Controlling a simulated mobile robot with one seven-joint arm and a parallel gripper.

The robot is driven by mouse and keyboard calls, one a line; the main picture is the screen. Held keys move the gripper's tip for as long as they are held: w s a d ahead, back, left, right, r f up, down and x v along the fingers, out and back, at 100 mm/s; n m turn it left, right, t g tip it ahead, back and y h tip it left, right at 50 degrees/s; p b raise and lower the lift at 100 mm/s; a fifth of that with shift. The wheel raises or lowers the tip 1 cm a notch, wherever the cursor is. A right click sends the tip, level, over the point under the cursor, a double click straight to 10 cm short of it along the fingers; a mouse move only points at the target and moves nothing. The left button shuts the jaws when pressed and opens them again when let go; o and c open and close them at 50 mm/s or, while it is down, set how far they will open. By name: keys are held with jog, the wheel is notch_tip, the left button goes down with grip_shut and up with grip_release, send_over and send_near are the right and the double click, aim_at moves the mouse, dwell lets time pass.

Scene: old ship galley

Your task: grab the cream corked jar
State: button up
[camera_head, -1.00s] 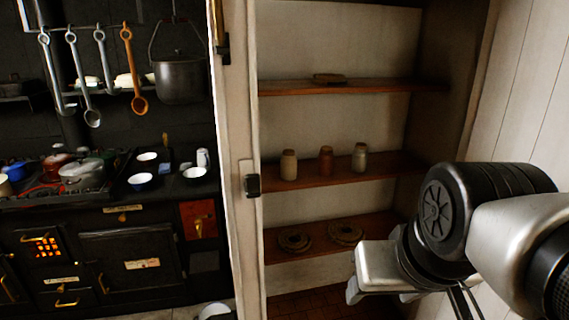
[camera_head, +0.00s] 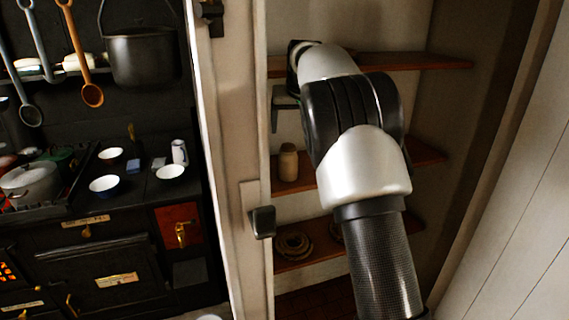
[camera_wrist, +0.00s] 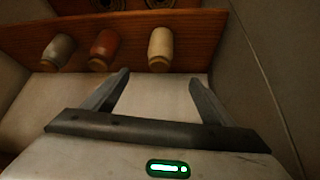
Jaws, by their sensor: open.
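The cream corked jar (camera_head: 288,165) stands upright on the middle shelf of the cupboard, left of my arm in the head view. In the wrist view, which appears upside down, the cream jar (camera_wrist: 161,43) lies ahead of the gap between my fingers, with its cork end toward them. My gripper (camera_wrist: 159,77) is open and empty, apart from the jar.
In the wrist view a red-brown jar (camera_wrist: 104,45) and a grey jar (camera_wrist: 59,49) stand beside the cream one; my arm hides them in the head view. The upper shelf (camera_head: 430,62) and door edge (camera_head: 240,150) border the space. A round coiled item (camera_head: 293,244) lies on the lower shelf.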

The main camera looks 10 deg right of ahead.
aim_at(289, 148)
jog(key=p+x, duration=0.2)
jog(key=x, duration=1)
jog(key=shift+w+f, duration=0.15)
jog(key=shift+p+x, duration=0.9)
jog(key=shift+x, duration=1.7)
jog(key=c, duration=1.6)
